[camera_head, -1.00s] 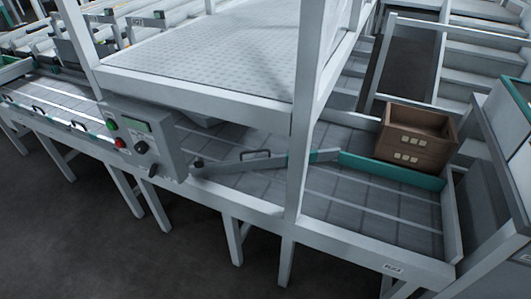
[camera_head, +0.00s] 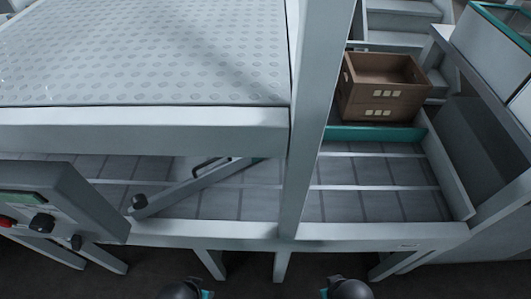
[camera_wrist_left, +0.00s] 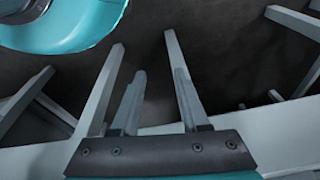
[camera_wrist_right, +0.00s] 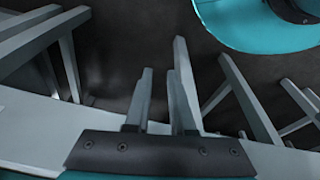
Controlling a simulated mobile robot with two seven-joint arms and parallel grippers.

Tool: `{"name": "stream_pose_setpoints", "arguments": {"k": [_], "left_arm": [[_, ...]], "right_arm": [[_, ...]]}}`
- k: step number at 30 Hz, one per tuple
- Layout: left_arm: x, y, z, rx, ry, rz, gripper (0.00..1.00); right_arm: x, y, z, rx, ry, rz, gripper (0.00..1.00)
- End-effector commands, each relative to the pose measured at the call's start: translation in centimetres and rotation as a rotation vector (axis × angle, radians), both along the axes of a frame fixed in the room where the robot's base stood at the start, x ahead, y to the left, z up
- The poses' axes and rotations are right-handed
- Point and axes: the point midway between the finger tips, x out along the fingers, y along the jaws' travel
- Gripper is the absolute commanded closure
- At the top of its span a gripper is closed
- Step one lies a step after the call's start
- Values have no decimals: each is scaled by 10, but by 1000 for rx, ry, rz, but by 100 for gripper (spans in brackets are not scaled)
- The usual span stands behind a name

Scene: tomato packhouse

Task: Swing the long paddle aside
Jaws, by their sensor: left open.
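The long paddle (camera_head: 195,187) is a grey bar lying slantwise low over the conveyor, with a dark knob at its left end. A black handle (camera_head: 208,165) stands on it. Its right part runs behind the frame post. A teal length (camera_head: 375,133) shows beyond the post, in front of the crate; whether it joins the bar is hidden. My left gripper (camera_wrist_left: 160,75) is open and empty, with floor and frame legs behind its fingers. My right gripper (camera_wrist_right: 160,72) has its fingers a smaller gap apart and empty. Neither touches the paddle.
A brown crate (camera_head: 385,85) stands behind the teal length. A pale post (camera_head: 318,120) and an overhead dimpled deck (camera_head: 150,50) block part of the conveyor. A control box (camera_head: 60,205) juts out at the left. The conveyor bed (camera_head: 375,185) right of the post is clear.

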Motion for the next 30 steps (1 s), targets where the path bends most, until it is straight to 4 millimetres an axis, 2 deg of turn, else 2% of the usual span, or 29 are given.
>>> {"name": "stream_pose_setpoints", "arguments": {"k": [6,12,14,17,23,26,30], "left_arm": [[27,-4,46,12,-48,-7,55],[46,5,95,114,-134,-46,55],[56,12,110,195,-190,-72,55],[74,22,128,327,-281,-120,55],[112,27,157,596,-485,-276,55],[131,18,171,731,-601,-392,55],[150,-6,187,893,-747,-578,55]], "right_arm": [[23,6,45,7,-36,-5,78],[29,8,83,12,-58,-10,78],[29,8,87,12,-61,-11,78],[28,9,84,12,-56,-11,78],[26,10,56,14,-44,-10,78],[24,10,36,14,-36,-7,78],[20,10,9,13,-25,-5,78]]}}
